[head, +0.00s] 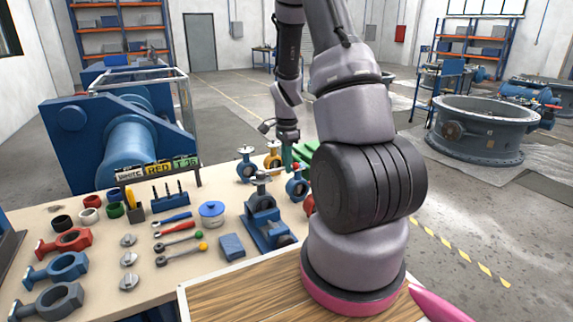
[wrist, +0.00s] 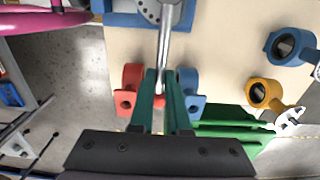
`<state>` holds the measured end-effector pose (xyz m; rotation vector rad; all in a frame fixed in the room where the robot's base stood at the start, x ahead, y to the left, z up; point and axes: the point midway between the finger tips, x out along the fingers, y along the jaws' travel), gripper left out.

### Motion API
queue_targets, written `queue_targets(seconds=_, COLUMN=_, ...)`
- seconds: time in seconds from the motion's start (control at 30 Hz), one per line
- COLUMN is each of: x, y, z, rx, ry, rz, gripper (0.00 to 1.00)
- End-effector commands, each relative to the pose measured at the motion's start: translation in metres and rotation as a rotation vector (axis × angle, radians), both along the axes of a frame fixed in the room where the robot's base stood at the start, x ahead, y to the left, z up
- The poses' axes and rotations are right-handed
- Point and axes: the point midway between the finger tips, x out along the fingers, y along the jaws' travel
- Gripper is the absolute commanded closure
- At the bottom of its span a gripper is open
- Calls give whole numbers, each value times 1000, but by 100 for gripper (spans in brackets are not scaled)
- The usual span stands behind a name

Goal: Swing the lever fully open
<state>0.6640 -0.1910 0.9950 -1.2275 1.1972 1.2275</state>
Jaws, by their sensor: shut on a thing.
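In the wrist view a grey metal lever (wrist: 168,48) runs down from a round flange (wrist: 158,8) held in a blue fixture (wrist: 121,19). My gripper's green fingers (wrist: 161,80) are shut on the lever's free end, one on each side. In the head view the blue fixture (head: 265,226) stands on the bench with a dark valve top above it. My gripper (head: 287,156) is behind and to the right of it, partly hidden among other valves, and the lever is hard to make out there.
The beige bench (head: 215,278) holds rings, tools and red, blue and grey valve bodies at left. A blue valve (head: 246,164) and an orange valve (head: 272,157) stand near my gripper. In the wrist view a red valve body (wrist: 129,92) and a blue one (wrist: 190,92) flank the fingers.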

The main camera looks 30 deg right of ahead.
Motion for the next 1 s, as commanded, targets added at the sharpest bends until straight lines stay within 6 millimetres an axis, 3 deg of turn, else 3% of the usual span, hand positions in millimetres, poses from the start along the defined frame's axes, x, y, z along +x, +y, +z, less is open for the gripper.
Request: queue_targets(seconds=1.0, x=-39, y=7, z=0, rx=0, ry=2, rz=-421, gripper=100)
